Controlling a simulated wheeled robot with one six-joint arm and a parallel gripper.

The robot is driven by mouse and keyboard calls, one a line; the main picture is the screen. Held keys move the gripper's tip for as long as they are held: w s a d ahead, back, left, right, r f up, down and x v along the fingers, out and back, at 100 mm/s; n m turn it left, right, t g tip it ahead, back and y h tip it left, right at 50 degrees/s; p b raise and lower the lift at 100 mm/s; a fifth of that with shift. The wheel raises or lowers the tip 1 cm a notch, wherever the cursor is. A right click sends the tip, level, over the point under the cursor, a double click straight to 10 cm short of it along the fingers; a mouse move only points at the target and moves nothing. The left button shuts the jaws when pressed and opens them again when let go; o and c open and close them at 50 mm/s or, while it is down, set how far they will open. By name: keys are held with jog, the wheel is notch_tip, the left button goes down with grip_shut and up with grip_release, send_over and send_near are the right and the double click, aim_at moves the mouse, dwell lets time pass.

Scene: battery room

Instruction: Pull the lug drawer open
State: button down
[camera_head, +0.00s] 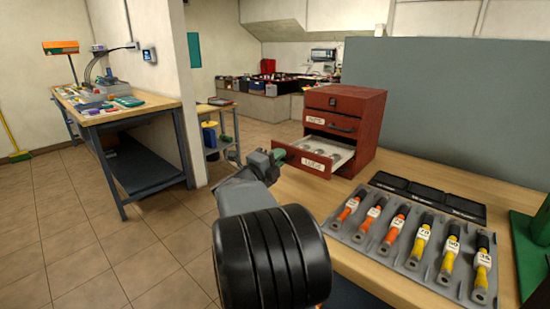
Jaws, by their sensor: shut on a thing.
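The small red cabinet (368,107) stands on the wooden workbench, right of the picture's middle. Its bottom drawer, the lug drawer (340,152), stands out of the cabinet toward the left, with pale trays and small light pieces showing inside. A white label (314,164) is on its front, too small to read surely. My gripper (277,157) is at the left end of the drawer front and shut on its handle. The handle itself is mostly hidden by the fingers. The drawers above are shut.
On the wooden workbench (300,193), a grey tray (398,254) holds several orange and yellow-handled tools. Black shallow bins (428,195) lie behind it. A green object (537,240) stands at the right edge. A grey panel (450,100) rises behind the cabinet. Tiled floor (70,230) is clear at left.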

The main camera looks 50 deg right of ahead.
jog(key=c, duration=1.5)
grip_release()
jog(key=v, duration=1.4)
jog(key=shift+r+p, duration=0.1)
jog(key=shift+p, duration=0.2)
